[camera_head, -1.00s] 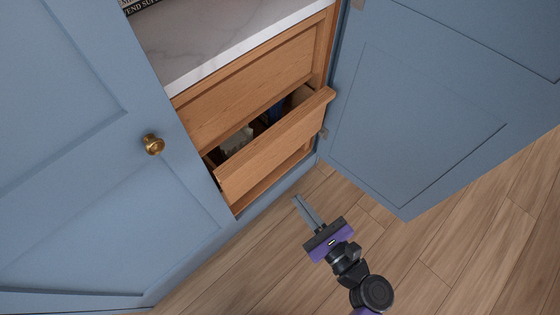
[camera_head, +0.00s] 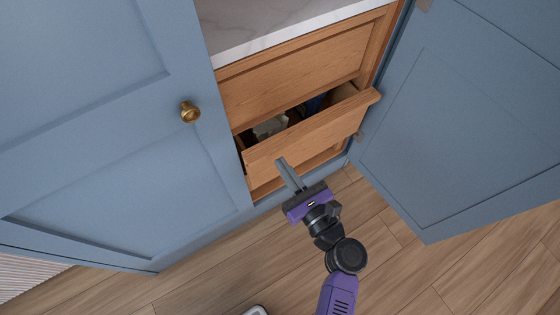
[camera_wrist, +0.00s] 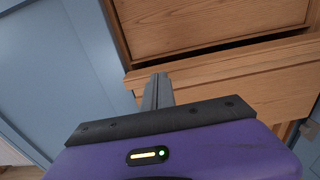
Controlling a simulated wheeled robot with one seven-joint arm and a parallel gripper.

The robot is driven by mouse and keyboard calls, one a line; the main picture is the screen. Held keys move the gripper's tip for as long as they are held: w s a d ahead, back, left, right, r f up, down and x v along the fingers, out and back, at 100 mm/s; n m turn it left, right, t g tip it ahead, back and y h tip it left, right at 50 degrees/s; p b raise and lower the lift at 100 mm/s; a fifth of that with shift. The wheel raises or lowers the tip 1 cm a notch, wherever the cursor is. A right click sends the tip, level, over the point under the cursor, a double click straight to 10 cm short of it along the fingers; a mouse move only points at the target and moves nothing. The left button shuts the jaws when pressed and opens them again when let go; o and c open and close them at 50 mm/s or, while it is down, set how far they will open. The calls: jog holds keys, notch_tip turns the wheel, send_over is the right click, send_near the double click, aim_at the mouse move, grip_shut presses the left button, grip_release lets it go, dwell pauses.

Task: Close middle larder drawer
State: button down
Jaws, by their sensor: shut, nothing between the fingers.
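The middle larder drawer (camera_head: 310,138) is wooden and stands partly pulled out below a shut upper drawer. Its front also shows in the wrist view (camera_wrist: 230,88), with a dark gap above its top edge. My gripper (camera_head: 282,163) is shut and empty. Its fingertips are at the drawer front's lower left part in the head view. In the wrist view the fingertips (camera_wrist: 158,78) overlap the drawer front near its top edge. I cannot tell whether they touch it.
Items in the drawer include a pale one (camera_head: 270,127) and a blue one (camera_head: 316,103). The upper drawer (camera_head: 295,82) is under a marble counter (camera_head: 270,25). A blue door (camera_head: 460,130) stands open at right; another blue door (camera_head: 110,140) with a brass knob is at left.

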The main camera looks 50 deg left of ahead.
aim_at(267, 143)
jog(key=shift+a, duration=1)
jog(key=a+b, duration=0.1)
jog(key=a, duration=0.2)
jog(key=a+b, duration=0.1)
jog(key=a, duration=0.1)
jog(key=a+b, duration=0.2)
jog(key=a, duration=0.1)
jog(key=shift+w+a+f, duration=0.1)
jog(key=shift+w+a, duration=0.25)
jog(key=shift+w, duration=0.05)
jog(key=shift+a+r, duration=0.15)
jog(key=shift+r, duration=0.1)
jog(key=shift+s, duration=0.1)
